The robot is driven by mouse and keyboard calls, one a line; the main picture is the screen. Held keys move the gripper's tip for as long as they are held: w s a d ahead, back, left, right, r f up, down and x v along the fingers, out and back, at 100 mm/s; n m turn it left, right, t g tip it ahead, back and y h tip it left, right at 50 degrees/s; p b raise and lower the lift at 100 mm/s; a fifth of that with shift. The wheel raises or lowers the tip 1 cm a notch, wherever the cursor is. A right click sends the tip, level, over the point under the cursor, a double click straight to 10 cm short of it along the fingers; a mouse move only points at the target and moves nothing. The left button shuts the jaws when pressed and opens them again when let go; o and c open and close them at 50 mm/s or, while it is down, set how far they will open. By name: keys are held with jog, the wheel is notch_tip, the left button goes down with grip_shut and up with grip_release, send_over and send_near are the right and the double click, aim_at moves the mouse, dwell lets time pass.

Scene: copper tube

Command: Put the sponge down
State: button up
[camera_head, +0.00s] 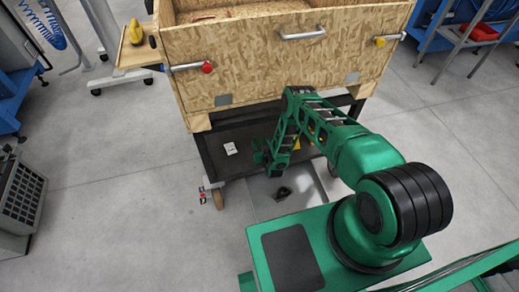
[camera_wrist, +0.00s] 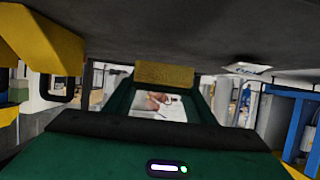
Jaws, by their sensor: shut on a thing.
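A yellow sponge (camera_wrist: 165,74) is between the fingertips of my gripper (camera_wrist: 160,90) in the wrist view. My gripper is shut on it. In the head view my gripper (camera_head: 268,158) is low at the front of the cart's dark lower shelf (camera_head: 215,160), below the wooden crate. The sponge cannot be made out there. In the wrist view the dark surface fills the top of the picture, close to the sponge. I cannot tell whether they touch.
A white card (camera_head: 230,148) lies on the shelf, left of my gripper. The wooden crate (camera_head: 250,70) stands above the shelf. A yellow object (camera_wrist: 45,45) with a black handle is at the wrist view's left.

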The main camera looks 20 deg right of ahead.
aim_at(260, 148)
jog(key=shift+f, duration=2.05)
jog(key=o, duration=1.1)
jog(key=v, duration=1.2)
jog(key=shift+s, duration=0.1)
